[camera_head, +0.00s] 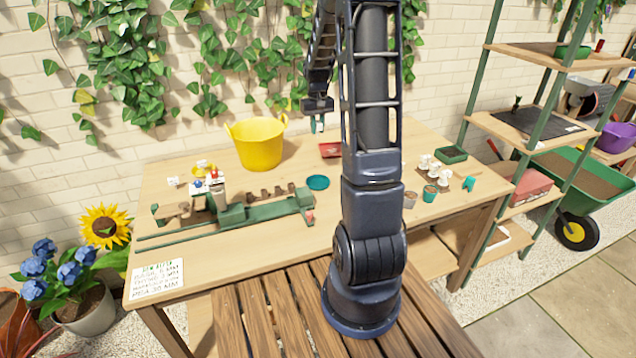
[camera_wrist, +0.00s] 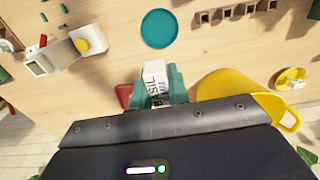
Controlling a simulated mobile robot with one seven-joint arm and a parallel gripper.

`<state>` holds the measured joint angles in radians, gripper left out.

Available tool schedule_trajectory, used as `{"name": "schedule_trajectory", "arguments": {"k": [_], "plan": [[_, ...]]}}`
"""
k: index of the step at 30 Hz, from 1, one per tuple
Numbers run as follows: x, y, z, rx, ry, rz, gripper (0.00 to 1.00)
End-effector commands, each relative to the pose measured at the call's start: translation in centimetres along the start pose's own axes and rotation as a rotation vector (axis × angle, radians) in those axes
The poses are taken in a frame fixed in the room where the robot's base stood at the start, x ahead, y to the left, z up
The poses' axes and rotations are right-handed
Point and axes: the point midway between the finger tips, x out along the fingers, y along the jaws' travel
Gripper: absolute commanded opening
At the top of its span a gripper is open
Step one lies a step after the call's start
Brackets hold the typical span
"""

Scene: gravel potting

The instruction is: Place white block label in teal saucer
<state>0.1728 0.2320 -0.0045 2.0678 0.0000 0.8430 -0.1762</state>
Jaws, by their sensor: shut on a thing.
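My gripper (camera_wrist: 162,88) is shut on the white block label (camera_wrist: 154,70), which shows dark and blue lettering between the teal fingertips in the wrist view. The teal saucer (camera_head: 318,183) lies flat on the table, nearer the front than my gripper. It also shows in the wrist view (camera_wrist: 160,28), apart from the held label. The saucer looks empty.
A yellow tub (camera_head: 258,146) stands left of my gripper, and a red tray (camera_head: 330,150) lies below it. A green rail assembly (camera_head: 235,214) and a row of brown pots (camera_head: 270,193) are left of the saucer. Small pots (camera_head: 430,193) stand at right.

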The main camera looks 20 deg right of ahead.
Motion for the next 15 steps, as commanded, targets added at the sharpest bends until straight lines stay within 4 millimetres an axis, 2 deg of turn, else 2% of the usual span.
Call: {"name": "schedule_trajectory", "arguments": {"k": [8,15], "plan": [[3.5,0.0,0.0,0.000,-0.002,0.000,0.00],[8.6,0.0,0.1,0.000,-0.003,0.000,0.00]]}}
